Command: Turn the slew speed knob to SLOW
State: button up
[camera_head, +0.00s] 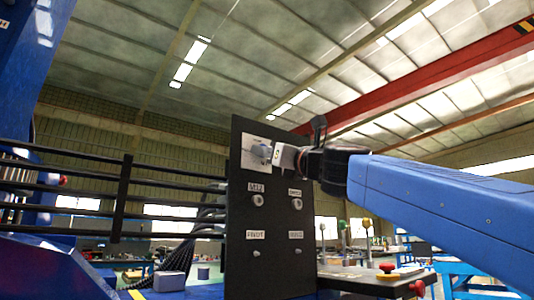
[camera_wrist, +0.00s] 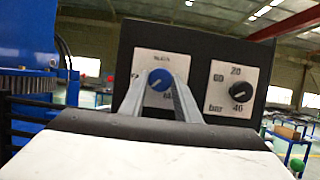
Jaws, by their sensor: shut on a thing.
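The slew speed knob is a round blue knob (camera_wrist: 159,80) on a white plate (camera_wrist: 146,59) with printed marks, on the upper left of the black panel in the wrist view. In the head view the plate (camera_head: 249,158) is at the panel's top. My gripper (camera_wrist: 160,84) has its two grey fingers on either side of the blue knob and is shut on it. In the head view my gripper (camera_head: 277,154) reaches the panel from the right. The fingers cover part of the plate's lower markings, and I cannot read the knob's setting.
A black knob (camera_wrist: 243,95) on a white "bar" plate sits right of the blue knob. Lower on the black panel (camera_head: 272,215) are small labelled buttons. A console with several levers (camera_head: 366,228) and a red button (camera_head: 387,267) stands at right. Black railings (camera_head: 120,200) are at left.

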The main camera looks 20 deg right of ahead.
jog(key=shift+n, duration=0.3)
jog(key=n+g, duration=0.3)
jog(key=n, duration=0.6)
jog(key=r+n+g+y, duration=0.1)
jog(key=n+g, duration=0.2)
jog(key=n, duration=0.7)
jog(key=n+g, duration=0.3)
jog(key=n, duration=0.7)
jog(key=shift+w+d+r, duration=0.1)
jog(key=shift+d+r, duration=0.15)
jog(key=shift+d, duration=0.05)
jog(key=o, duration=1)
jog(key=shift+o, duration=0.2)
